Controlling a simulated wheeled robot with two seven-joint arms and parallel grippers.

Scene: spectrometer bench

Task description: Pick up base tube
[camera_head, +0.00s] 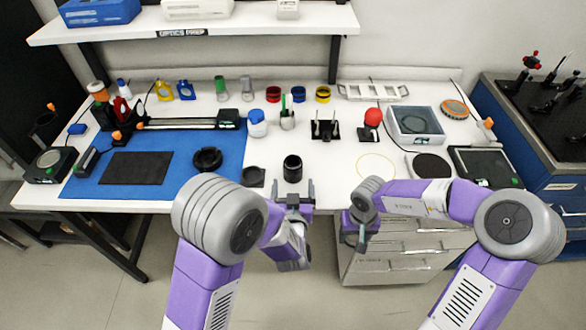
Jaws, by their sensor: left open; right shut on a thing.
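A short black tube (292,170), which looks like the base tube, stands upright near the front edge of the white bench. My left gripper (294,189) is open just in front of it, with its two fingers pointing toward it and spread wider than the tube. The fingers do not appear to be around the tube. My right gripper (359,238) is in front of the bench edge, to the right of my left gripper. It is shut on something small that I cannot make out.
A black square piece (253,177) lies left of the tube, and a black ring (207,159) sits on the blue mat (222,165). A black holder (325,128) stands behind the tube. A thin yellowish ring outline (376,156) marks clear bench to the right.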

